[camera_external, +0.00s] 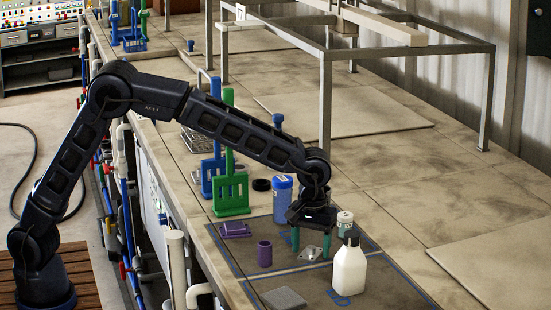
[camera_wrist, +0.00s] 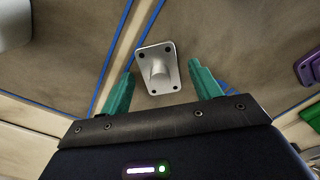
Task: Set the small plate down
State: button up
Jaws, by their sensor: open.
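The small plate (camera_external: 310,253) is a light grey metal plate with corner holes and a raised round boss. It lies on the dark mat (camera_external: 225,243) on the bench. In the wrist view the small plate (camera_wrist: 157,69) shows boss up, just beyond and between my fingertips. My gripper (camera_external: 311,248) points down over it, with its two green fingers apart on either side. In the wrist view my gripper (camera_wrist: 163,72) is open, with a gap between each finger and the plate. I cannot tell exactly how high the fingertips are above the mat.
A white bottle (camera_external: 349,268) stands close in front of my gripper. A jar (camera_external: 345,222), a blue container (camera_external: 282,200), a purple cylinder (camera_external: 264,253), a purple block (camera_external: 236,229) and a grey block (camera_external: 284,298) surround it. Green (camera_external: 231,190) and blue racks (camera_external: 211,170) stand at the left.

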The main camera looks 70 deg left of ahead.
aim_at(311, 247)
notch_tip(311, 247, up, 12)
jog(key=s+a+r+m, duration=0.2)
jog(key=s+a+r, duration=0.55)
jog(key=a, duration=0.35)
jog(key=s+a+m+t, duration=0.2)
jog(key=s+a, duration=0.6)
jog(key=s, duration=0.5)
jog(key=s+a+m+t, duration=0.1)
jog(key=s+a+m, duration=0.1)
jog(key=s+a, duration=0.85)
jog(key=s+a+f+m, duration=0.1)
jog(key=s+f, duration=0.2)
jog(key=s, duration=0.4)
jog(key=s+f+m+t, duration=0.1)
jog(key=s+f+m, duration=0.1)
jog(key=s, duration=0.6)
jog(key=shift+s+a+f+t, duration=0.2)
jog(key=shift+a+f+t, duration=0.15)
jog(key=shift+f, duration=0.35)
